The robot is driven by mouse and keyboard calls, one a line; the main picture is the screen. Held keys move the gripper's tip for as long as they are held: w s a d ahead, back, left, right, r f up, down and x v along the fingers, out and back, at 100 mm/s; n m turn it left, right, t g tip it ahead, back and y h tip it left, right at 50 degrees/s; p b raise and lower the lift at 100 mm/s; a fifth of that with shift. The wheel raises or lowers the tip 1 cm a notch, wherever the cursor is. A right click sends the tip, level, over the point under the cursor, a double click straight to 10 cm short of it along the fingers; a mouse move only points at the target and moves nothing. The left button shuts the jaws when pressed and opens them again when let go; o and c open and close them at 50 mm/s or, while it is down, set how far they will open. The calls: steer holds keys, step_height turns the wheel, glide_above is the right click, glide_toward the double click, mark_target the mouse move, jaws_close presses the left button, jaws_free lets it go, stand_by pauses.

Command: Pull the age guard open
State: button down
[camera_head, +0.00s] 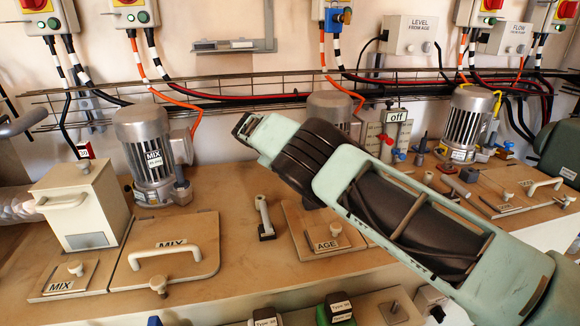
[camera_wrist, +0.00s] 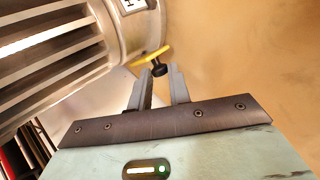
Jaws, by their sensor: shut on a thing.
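The knob sits at the end of a thin yellow strip (camera_wrist: 152,55), which looks like part of the age guard. The strip lies beside a grey finned motor (camera_wrist: 60,50). In the head view my arm crosses in front of the age motor (camera_head: 330,104), and I cannot make out the fingers, the knob or the guard there. The AGE panel (camera_head: 310,232) with its small knob lies flat below my arm.
A MIX motor (camera_head: 150,160) and a beige box (camera_head: 85,205) stand at the left. A MIX lid (camera_head: 185,262) with a handle lies in front. Another motor (camera_head: 465,125) stands at the right. A wire cable tray with hoses runs along the back wall.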

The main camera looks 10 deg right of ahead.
steer(key=shift+w+a+m+g+h+b, duration=0.15)
steer(key=shift+w+m+g+h+b, duration=0.15)
steer(key=shift+m+g+b, duration=0.25)
stand_by(0.6)
steer(key=c, duration=1.3)
jaws_free()
steer(key=p+v, duration=0.4)
steer(key=v, duration=0.4)
steer(key=p+v, duration=0.4)
steer(key=v, duration=0.5)
steer(key=shift+s+r+p, duration=0.2)
steer(key=shift+s+p, duration=0.1)
steer(key=shift+p, duration=0.05)
